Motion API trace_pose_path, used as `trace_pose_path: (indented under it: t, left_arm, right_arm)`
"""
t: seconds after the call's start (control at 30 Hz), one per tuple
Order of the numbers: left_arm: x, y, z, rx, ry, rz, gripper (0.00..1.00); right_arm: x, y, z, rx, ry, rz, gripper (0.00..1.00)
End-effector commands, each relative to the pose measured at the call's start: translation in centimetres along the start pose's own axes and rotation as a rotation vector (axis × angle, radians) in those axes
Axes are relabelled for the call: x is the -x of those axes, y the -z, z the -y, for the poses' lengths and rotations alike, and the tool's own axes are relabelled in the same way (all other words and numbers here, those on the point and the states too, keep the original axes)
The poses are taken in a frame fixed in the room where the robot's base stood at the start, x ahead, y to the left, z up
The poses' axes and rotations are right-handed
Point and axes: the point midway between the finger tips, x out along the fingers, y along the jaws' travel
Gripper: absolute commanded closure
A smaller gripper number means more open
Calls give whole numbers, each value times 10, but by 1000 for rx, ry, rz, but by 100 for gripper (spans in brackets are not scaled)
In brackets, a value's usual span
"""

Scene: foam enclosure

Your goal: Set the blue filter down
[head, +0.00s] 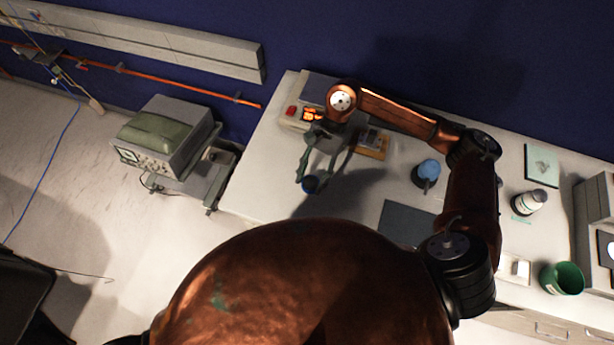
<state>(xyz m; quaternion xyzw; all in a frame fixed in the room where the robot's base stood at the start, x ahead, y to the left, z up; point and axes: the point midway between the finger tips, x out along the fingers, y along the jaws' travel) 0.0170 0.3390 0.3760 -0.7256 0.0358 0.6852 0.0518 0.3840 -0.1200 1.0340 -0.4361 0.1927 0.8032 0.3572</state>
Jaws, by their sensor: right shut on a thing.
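My right arm reaches across the bench from the right, and its gripper (316,176) points down over the left part of the bench. The fingers are shut on a small dark blue round thing, which looks like the blue filter (310,185). The fingers partly cover it. I cannot tell whether it touches the white bench top (262,185) or hangs just above it. My left gripper is not in view.
A light-blue-topped item (428,169) stands mid-bench, beyond a dark mat (408,222). Behind the gripper are a device with a lit orange display (312,114) and an orange-based box (372,146). A white bottle (530,202) and green cup (562,278) stand right.

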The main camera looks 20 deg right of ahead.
Motion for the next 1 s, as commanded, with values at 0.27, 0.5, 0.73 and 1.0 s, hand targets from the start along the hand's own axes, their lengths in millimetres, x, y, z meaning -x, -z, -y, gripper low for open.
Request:
trace_pose_path:
  t: [0.27, 0.5, 0.73, 1.0]
  left_arm:
    - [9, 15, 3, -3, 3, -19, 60]
    - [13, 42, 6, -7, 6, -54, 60]
    - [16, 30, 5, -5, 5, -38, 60]
    - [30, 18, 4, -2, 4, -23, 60]
  right_arm:
    - [24, 11, -57, -440, 282, 2, 85]
    - [40, 9, -88, -659, 428, 6, 85]
    - [44, 10, -87, -720, 474, 12, 85]
    - [28, 28, -29, -720, 474, 16, 85]
